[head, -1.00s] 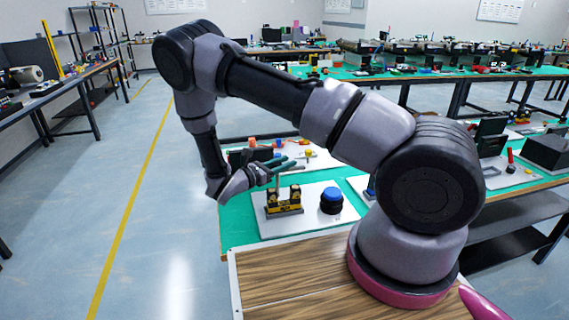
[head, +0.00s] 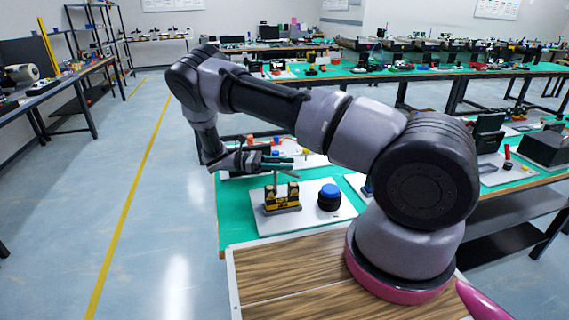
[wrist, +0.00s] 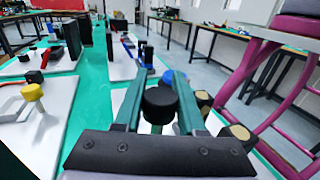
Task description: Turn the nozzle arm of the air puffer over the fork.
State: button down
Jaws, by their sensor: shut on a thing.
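In the head view my gripper (head: 286,161) reaches over the near white board with its green fingers roughly level. A thin tan upright (head: 276,181) shows just below the fingers. In the wrist view a black round cap (wrist: 160,104), seemingly on the air puffer's nozzle arm, sits between the two fingers (wrist: 160,76), which are shut on it. The fork (head: 283,204), a yellow and black block with two posts, stands below. Its tan-topped posts show in the wrist view (wrist: 204,100), right of the fingers. The puffer's nozzle tip cannot be made out.
A blue-topped black button (head: 330,195) stands on the same white board (head: 303,222), right of the fork. Another board with small parts lies behind it. My gripper covers part of that board. Open floor lies left of the table.

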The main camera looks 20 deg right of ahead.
jog(key=shift+s+a+m+g+y, duration=0.1)
jog(key=shift+m+g+y, duration=0.4)
jog(key=shift+g, duration=0.4)
jog(key=c, duration=0.5)
grip_release()
jog(key=shift+a, duration=0.1)
jog(key=v, duration=1)
jog(key=shift+a, duration=0.25)
jog(key=shift+f, duration=0.1)
